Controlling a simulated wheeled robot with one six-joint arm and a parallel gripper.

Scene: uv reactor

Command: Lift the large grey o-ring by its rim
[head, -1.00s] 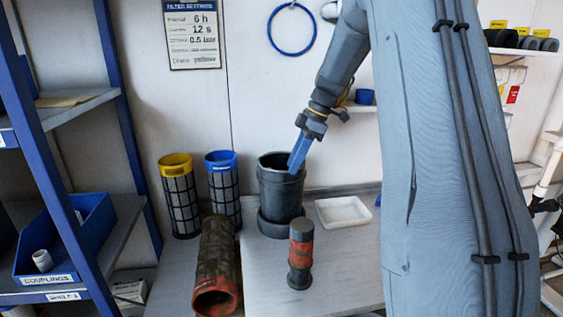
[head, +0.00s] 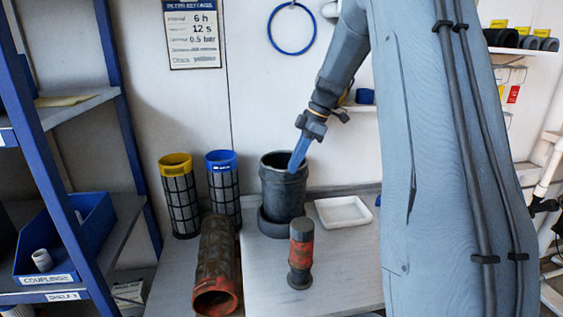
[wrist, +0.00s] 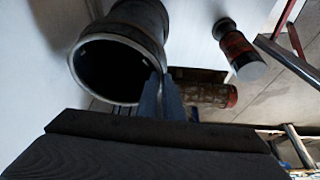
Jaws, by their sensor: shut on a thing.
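A dark grey, open-topped cylindrical housing (head: 283,190) stands upright on the bench in the head view, with a wider collar at its foot. My gripper (head: 294,167) reaches down from the upper right to its mouth. In the wrist view the housing (wrist: 140,18) shows its dark opening, and my gripper (wrist: 168,92) is shut on the right side of its rim, one finger on each side of the wall. No separate large grey o-ring can be told apart; the fingers hide part of the rim.
A red-and-black cylinder (head: 301,255) stands in front of the housing, and a white tray (head: 343,211) lies to its right. A rusty tube (head: 216,262) lies at left, near yellow-topped (head: 179,197) and blue-topped (head: 223,187) mesh cylinders. A blue ring (head: 292,50) hangs on the wall.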

